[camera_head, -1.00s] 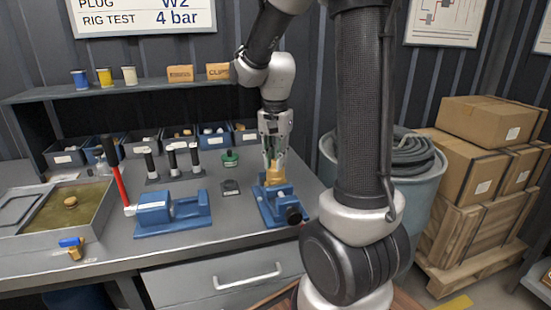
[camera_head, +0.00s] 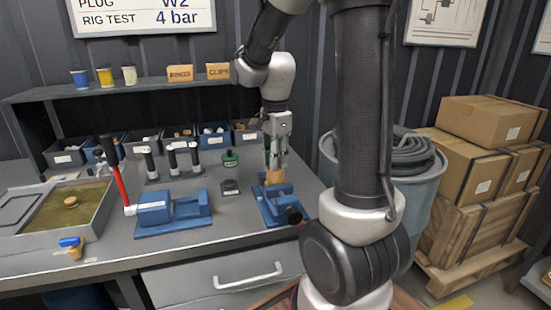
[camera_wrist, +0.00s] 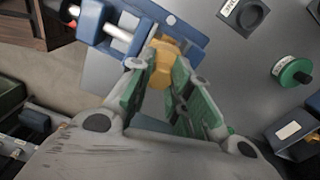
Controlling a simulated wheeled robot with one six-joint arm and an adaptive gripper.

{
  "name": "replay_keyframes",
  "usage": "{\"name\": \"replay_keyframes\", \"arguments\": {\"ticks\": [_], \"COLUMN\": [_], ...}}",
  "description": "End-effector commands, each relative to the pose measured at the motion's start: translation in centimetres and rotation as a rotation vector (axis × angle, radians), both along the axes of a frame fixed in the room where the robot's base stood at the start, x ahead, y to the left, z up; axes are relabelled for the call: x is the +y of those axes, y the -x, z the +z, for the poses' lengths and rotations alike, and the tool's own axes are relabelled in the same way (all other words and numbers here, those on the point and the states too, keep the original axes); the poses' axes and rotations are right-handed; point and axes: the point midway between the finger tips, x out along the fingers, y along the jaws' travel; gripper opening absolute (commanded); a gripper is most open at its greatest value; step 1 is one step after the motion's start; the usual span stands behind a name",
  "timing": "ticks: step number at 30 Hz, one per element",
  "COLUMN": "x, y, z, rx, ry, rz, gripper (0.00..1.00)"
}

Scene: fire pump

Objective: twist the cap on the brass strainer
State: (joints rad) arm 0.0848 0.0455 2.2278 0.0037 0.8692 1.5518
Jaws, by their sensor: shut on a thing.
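The brass strainer (camera_head: 275,178) sits in a blue vise (camera_head: 271,208) at the right part of the bench. My gripper (camera_head: 275,164) points down from above, with its fingertips at the top of the brass piece. In the wrist view, the green-padded fingers of my gripper (camera_wrist: 163,82) are closed on the brass cap (camera_wrist: 163,60), above the blue vise (camera_wrist: 180,20). The fingers hide much of the cap, so I cannot tell cap from strainer body clearly.
A green-topped item (camera_head: 230,158) and a dark square block (camera_head: 231,187) stand left of the vise. A larger blue vise (camera_head: 172,208), a red-handled tool (camera_head: 116,177) and a water tray (camera_head: 70,205) lie further left. Bins line the back.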

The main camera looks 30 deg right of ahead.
Motion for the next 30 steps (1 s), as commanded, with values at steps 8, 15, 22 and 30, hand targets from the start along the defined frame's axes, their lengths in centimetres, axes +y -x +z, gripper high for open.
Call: {"name": "replay_keyframes", "arguments": {"ticks": [8, 15, 22, 30], "x": [-0.01, -0.01, -0.01, -0.01], "y": [-0.04, -0.04, -0.04, -0.03], "z": [0.02, 0.02, 0.02, 0.01], "rx": [-0.002, -0.001, -0.001, -0.002], "ry": [0.0, 0.0, 0.001, 0.001], "rz": [-0.158, -0.367, -0.511, -0.508], "gripper": [0.0, 0.0, 0.0, 0.45]}}
